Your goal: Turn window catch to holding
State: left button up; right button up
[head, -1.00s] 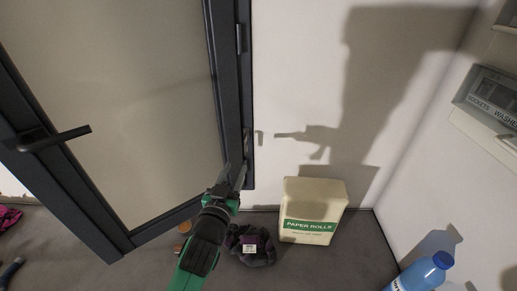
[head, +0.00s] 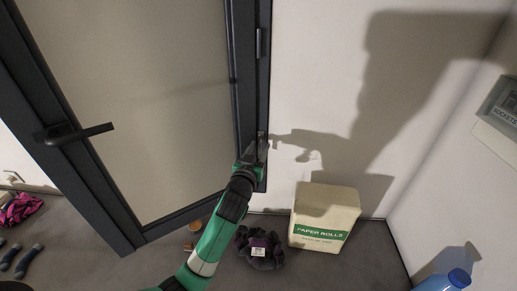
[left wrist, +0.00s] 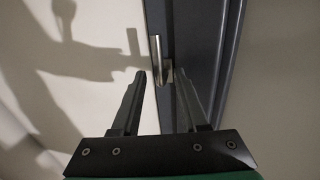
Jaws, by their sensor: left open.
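The window catch (left wrist: 156,58) shows in the left wrist view as a small upright silver metal lever on the dark frame. In the head view it sits low on the right frame post and my gripper partly covers it. My left gripper (head: 254,152) is at the catch in the head view. In the left wrist view its two open fingers (left wrist: 160,77) point at the catch, with the lever's lower end between the tips. I cannot tell whether they touch it. The dark-framed window (head: 160,90) stands ajar. My right gripper is not in view.
The window's black handle (head: 75,133) sticks out at left. Below stand a paper rolls box (head: 325,215), a dark cloth bundle (head: 259,248) and a blue bottle (head: 445,281). A pink cloth (head: 20,208) lies far left.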

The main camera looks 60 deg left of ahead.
pick_arm(q)
grip_shut()
dwell(0.4)
jog(key=m+p, duration=0.2)
jog(key=shift+s+r+p, duration=0.1)
jog(key=shift+r+p, duration=0.15)
jog(key=shift+p, duration=0.15)
jog(key=shift+s+a+r+m+g+p, duration=0.1)
jog(key=shift+m+g+p, duration=0.55)
jog(key=shift+m+p, duration=1.45)
jog(key=shift+s+d+m+g+p, duration=0.1)
jog(key=shift+m+g+p, duration=0.6)
jog(key=shift+m+p, duration=1.45)
jog(key=shift+a+r+m+g+p, duration=0.1)
jog(key=shift+m+g+p, duration=0.55)
jog(key=shift+m+p, duration=1.45)
jog(key=shift+m+b, duration=0.6)
jog(key=shift+m, duration=0.05)
jog(key=shift+f, duration=0.1)
